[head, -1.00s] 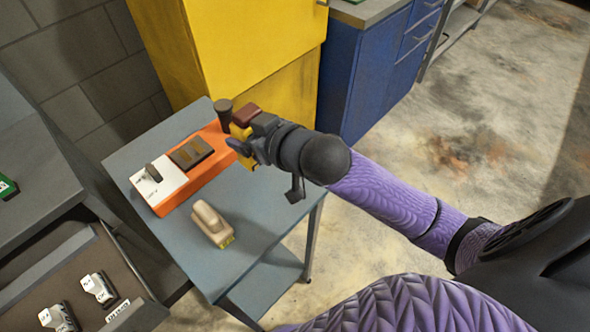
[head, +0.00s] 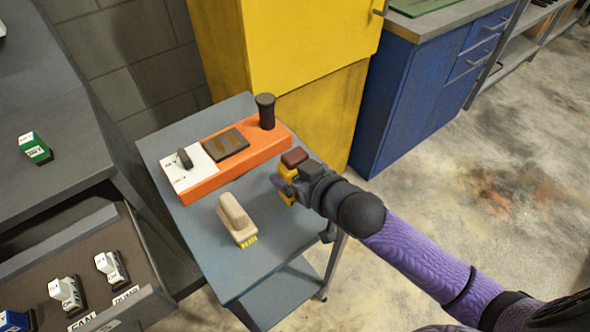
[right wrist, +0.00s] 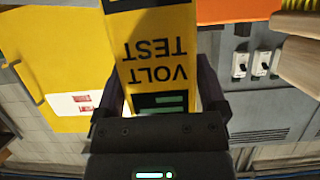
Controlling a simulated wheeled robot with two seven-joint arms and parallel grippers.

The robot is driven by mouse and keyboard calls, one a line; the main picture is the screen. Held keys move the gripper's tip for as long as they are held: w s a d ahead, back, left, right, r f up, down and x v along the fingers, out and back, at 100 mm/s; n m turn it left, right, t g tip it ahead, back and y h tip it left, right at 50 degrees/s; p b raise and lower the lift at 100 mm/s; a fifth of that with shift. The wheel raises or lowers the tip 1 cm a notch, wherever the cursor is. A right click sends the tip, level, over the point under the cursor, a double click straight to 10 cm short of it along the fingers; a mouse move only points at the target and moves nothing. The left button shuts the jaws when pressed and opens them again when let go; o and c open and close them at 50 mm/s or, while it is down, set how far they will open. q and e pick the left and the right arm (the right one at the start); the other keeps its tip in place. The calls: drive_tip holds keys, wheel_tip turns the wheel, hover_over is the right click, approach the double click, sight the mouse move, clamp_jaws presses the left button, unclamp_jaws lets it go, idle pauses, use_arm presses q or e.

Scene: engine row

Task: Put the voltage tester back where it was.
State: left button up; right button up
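The voltage tester is yellow and black with the words VOLT TEST, seen large in the right wrist view (right wrist: 153,55). My left gripper is not in view.
The orange unit has a white panel, dark pad and black knob (head: 265,110). An open drawer (head: 75,235) with white-labelled pieces is lower left; a green piece (head: 35,148) lies on the bench. A yellow cabinet (head: 290,50) stands behind.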

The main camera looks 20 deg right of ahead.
drive_tip(key=shift+o, duration=0.2)
drive_tip(key=shift+r, duration=0.1)
drive_tip(key=shift+s+r, duration=0.15)
drive_tip(key=shift+r, duration=0.05)
drive_tip(key=p+v, duration=0.3)
drive_tip(key=v, duration=0.8)
drive_tip(key=shift+s+d+p, duration=0.15)
drive_tip(key=shift+s+p, duration=0.15)
